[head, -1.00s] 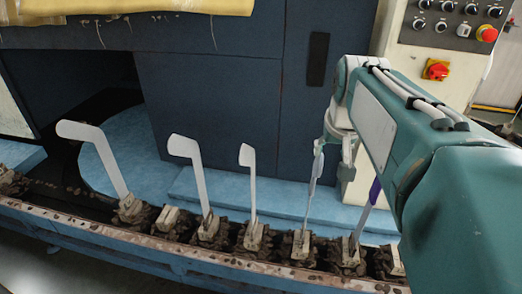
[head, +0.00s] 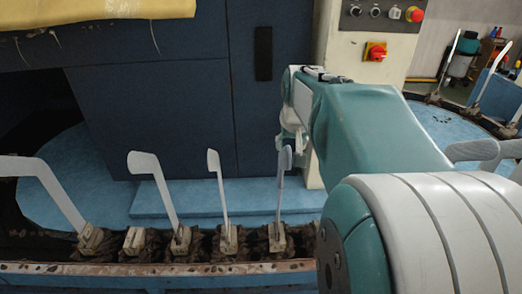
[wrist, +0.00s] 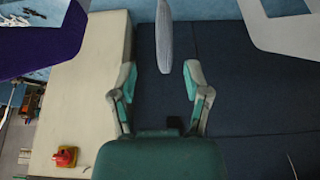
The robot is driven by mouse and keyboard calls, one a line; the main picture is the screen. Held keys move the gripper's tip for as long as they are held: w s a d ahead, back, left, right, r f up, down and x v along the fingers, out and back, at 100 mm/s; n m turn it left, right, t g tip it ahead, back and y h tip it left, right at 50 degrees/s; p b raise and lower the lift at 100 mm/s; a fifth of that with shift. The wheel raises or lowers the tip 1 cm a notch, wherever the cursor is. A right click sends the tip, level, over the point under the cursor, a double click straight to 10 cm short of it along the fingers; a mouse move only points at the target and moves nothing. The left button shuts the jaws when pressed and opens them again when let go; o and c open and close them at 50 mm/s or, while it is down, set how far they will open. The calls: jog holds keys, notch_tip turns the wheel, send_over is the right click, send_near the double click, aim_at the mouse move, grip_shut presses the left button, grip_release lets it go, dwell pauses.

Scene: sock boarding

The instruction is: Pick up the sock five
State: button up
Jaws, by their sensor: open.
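A grey ribbed sock (wrist: 164,35) is on an upright board. In the wrist view it stands between the lines of my two fingers, at about fingertip depth or just past them. In the head view the same grey sock (head: 284,160) shows in front of my gripper (head: 290,138), which is partly hidden by it and by my arm. My gripper (wrist: 160,78) is open with the fingers spread apart, and nothing is clasped. I cannot tell any number on the socks.
White boards (head: 155,175) and (head: 218,178) stand to the left along the conveyor rail (head: 150,268). A purple sock (wrist: 38,38) is close on the left in the wrist view, a white board (wrist: 285,28) on the right. A dark blue cabinet (head: 150,110) stands behind.

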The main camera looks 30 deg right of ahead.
aim_at(284, 167)
jog(key=f, duration=0.1)
jog(key=w+f, duration=0.1)
jog(key=f, duration=0.1)
jog(key=shift+w+a+f, duration=0.15)
jog(key=shift+w+f, duration=0.1)
jog(key=shift+f, duration=0.05)
jog(key=shift+w+d+f, duration=0.15)
jog(key=shift+d+f, duration=0.1)
jog(key=shift+d, duration=0.25)
jog(key=shift+c, duration=0.6)
grip_shut()
jog(key=shift+a, duration=0.2)
